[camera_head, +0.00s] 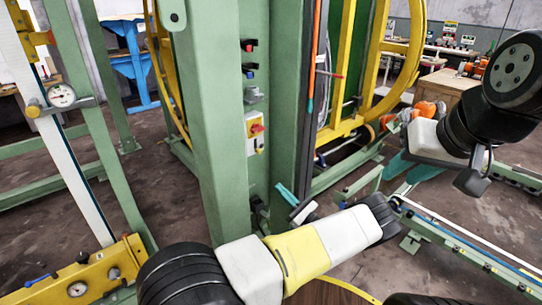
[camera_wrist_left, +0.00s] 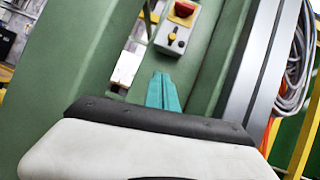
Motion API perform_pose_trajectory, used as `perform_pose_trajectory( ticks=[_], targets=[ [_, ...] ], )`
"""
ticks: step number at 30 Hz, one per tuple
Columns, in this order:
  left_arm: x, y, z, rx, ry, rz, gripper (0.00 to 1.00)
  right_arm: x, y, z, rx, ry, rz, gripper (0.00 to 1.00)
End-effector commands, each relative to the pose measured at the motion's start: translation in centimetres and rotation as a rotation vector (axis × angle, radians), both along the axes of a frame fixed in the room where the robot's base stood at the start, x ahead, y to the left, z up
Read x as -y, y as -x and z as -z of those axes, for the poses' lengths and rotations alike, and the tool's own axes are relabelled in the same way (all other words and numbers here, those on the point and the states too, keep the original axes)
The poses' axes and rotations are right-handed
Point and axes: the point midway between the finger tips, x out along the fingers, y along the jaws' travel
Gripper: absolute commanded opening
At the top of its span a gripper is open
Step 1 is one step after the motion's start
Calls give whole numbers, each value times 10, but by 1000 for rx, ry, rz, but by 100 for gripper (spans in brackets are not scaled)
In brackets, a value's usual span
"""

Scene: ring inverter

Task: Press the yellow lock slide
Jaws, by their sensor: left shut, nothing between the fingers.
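My left gripper (camera_head: 288,194) is in front of the green column, below the control box, with its teal fingers together and nothing between them. The fingers also show in the left wrist view (camera_wrist_left: 164,91), pointing up toward the box and apart from it in the picture. The box (camera_wrist_left: 190,17) has a red button on a yellow base and a small yellow part (camera_wrist_left: 172,37) below it. In the head view the small yellow part (camera_head: 260,149) is tiny. I cannot tell for sure whether it is the lock slide. My right gripper (camera_head: 411,168) is at the right; its jaw opening is unclear.
The green column (camera_head: 222,120) stands in the middle, with several buttons (camera_head: 248,72) above the box. A yellow ring frame (camera_head: 400,65) stands behind at the right. A yellow bracket with gauges (camera_head: 85,280) is at the lower left. Green floor rails (camera_head: 470,245) run at the right.

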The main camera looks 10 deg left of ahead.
Motion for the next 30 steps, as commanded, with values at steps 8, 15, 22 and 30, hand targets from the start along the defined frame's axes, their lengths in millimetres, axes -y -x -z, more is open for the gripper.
perform_pose_trajectory(
  ticks=[8, 15, 22, 30],
  targets=[
    [15, 3, 3, 4, -77, 47, 0, 0, 0, 0, 0, 0, 0, 33],
    [14, 3, 3, 3, -75, 46, 0, 0, 0, 0, 0, 0, 0, 33],
    [1, -5, -7, 4, -74, 42, 0, 0, 0, 0, 0, 0, 0, 33],
    [-40, -28, -37, 5, -74, 41, 0, 0, 0, 0, 0, 0, 0, 33]
  ],
)
